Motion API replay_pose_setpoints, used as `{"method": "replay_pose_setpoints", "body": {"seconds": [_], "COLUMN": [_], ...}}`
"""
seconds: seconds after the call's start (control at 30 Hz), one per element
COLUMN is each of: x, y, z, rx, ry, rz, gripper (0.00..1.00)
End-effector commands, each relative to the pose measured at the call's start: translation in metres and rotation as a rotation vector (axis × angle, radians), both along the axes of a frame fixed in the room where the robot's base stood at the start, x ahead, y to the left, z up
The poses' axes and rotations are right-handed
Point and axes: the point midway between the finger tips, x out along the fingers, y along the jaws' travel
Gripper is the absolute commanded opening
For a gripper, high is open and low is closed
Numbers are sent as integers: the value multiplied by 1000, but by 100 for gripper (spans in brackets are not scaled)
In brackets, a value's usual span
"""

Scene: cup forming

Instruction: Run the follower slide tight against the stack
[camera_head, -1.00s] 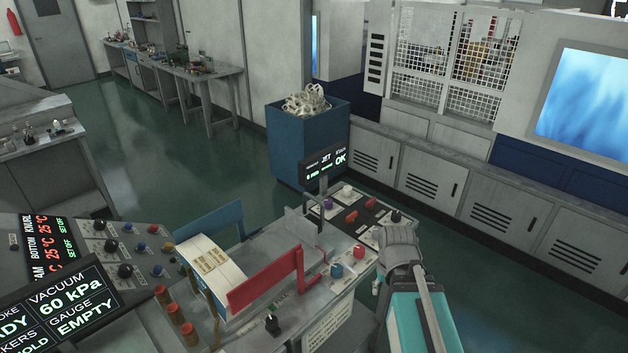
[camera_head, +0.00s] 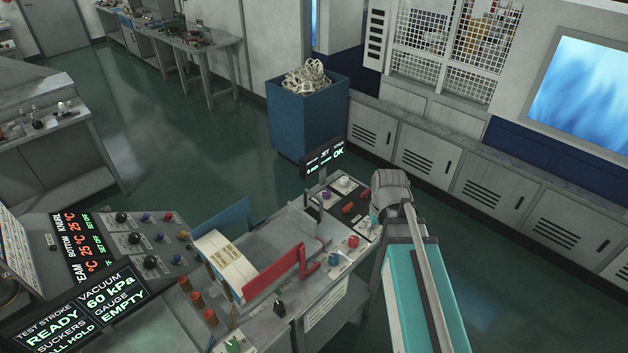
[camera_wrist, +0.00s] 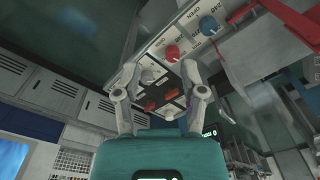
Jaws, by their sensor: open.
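The stack (camera_head: 222,258), a pale curved block of blanks with a small label on top, sits in the magazine at the left of the console top. A red side plate (camera_head: 272,272) with an upright piece at its right end runs along the near side, and a blue plate (camera_head: 222,225) stands on the far side. I cannot clearly single out the follower slide in the grey channel (camera_head: 290,232) right of the stack. My gripper (camera_wrist: 158,72) is open and empty in the wrist view, its fingers spread before the switch panel.
The switch panel (camera_head: 350,198) carries knobs and red switches; a red knob (camera_wrist: 172,53) and a blue knob (camera_wrist: 208,26) are close by. A small display (camera_head: 323,158) stands behind it. Orange-topped posts (camera_head: 197,300) stand left of the magazine. A blue bin (camera_head: 306,115) is farther back.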

Motion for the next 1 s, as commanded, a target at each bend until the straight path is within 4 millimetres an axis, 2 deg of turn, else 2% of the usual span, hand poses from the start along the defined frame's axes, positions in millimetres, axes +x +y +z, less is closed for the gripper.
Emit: {"method": "replay_pose_setpoints", "body": {"seconds": [0.03, 0.17, 0.3, 0.8, 1.0], "x": [11, 37, 79, 208, 238], "y": [3, 15, 36, 126, 154], "z": [19, 42, 60, 71, 72], "rx": [3, 13, 31, 112, 139], "ry": [2, 13, 32, 99, 116], "rz": [17, 79, 188, 585, 698], "gripper": [53, 53, 53, 53, 53]}}
